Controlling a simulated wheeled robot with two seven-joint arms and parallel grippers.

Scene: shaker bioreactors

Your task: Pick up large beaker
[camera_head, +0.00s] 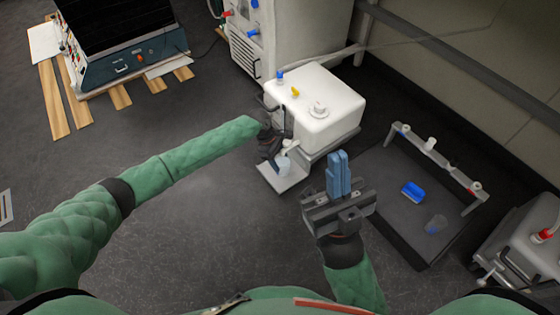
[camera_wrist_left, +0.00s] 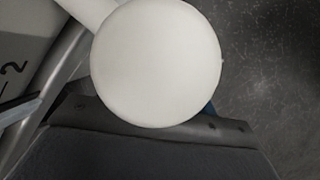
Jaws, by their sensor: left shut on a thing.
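A clear beaker (camera_head: 283,164) with a pale blue tint is below the spout (camera_head: 291,147) of the white tank, over a small white tray (camera_head: 290,181). My left gripper (camera_head: 276,155) is at the beaker and shut on it; the contact is mostly hidden. In the left wrist view a large white round part (camera_wrist_left: 156,62) covers the fingers and the beaker; only a bit of blue shows at its edge. A smaller-looking clear vessel (camera_head: 436,225) stands on the dark platform at right. My right gripper (camera_head: 339,155) is empty, its blue fingers shut together.
The white tank (camera_head: 335,108) stands on a low stand. A dark platform (camera_head: 395,212) at right holds a blue object (camera_head: 413,191) and a rail (camera_head: 435,155) with several fittings. A machine (camera_head: 125,55) on wooden slats is at upper left. Open floor lies at left.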

